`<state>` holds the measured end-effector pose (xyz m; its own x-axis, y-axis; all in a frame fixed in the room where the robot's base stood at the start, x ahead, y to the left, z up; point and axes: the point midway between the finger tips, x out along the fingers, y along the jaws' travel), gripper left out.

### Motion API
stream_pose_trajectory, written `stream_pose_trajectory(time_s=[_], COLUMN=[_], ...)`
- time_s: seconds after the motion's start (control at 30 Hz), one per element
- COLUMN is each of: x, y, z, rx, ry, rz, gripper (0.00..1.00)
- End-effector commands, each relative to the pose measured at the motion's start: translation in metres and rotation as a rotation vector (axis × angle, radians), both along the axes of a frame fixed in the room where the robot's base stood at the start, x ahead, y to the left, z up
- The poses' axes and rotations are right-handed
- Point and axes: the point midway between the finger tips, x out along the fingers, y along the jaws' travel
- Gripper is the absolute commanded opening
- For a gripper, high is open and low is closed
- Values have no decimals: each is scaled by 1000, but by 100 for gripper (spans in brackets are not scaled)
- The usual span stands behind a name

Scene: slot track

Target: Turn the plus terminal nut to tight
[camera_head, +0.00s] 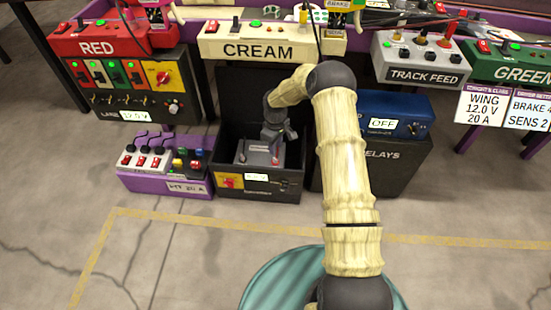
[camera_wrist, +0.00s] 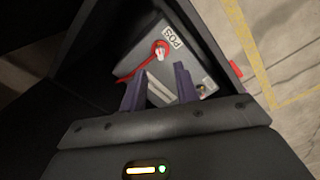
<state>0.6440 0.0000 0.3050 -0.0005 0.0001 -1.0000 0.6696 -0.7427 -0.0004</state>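The grey battery (camera_head: 258,158) sits in the black open box under the CREAM unit; its grey top (camera_wrist: 138,58) also shows in the wrist view. Next to the POS label (camera_wrist: 173,37), a red ring-shaped cable end surrounds the small pale plus terminal nut (camera_wrist: 160,53). My gripper (camera_wrist: 160,72) has two dark purple fingers standing apart, with grey battery surface showing between them. The fingertips appear close to the nut but not around it in the picture. In the head view my gripper (camera_head: 274,136) points down over the battery; the nut cannot be made out there.
The black box (camera_head: 258,190) walls surround the battery closely. A purple tray (camera_head: 165,183) with switches stands left, and a black RELAYS box (camera_head: 395,170) right. The CREAM unit (camera_head: 258,49) is above and behind. The floor (camera_head: 215,260) in front is mostly clear.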

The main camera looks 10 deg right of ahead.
Motion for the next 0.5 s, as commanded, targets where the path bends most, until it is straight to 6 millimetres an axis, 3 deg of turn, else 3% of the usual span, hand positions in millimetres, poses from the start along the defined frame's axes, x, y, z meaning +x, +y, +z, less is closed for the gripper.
stream_pose_trajectory(time_s=[0.03, 0.23, 0.5], x=[0, 0, 0], y=[0, 0, 0], z=[-15, -48, -66], rx=[1, 0, 1], ry=[2, 1, -1], rz=[0, -1, 0], gripper=[31, 31, 31])
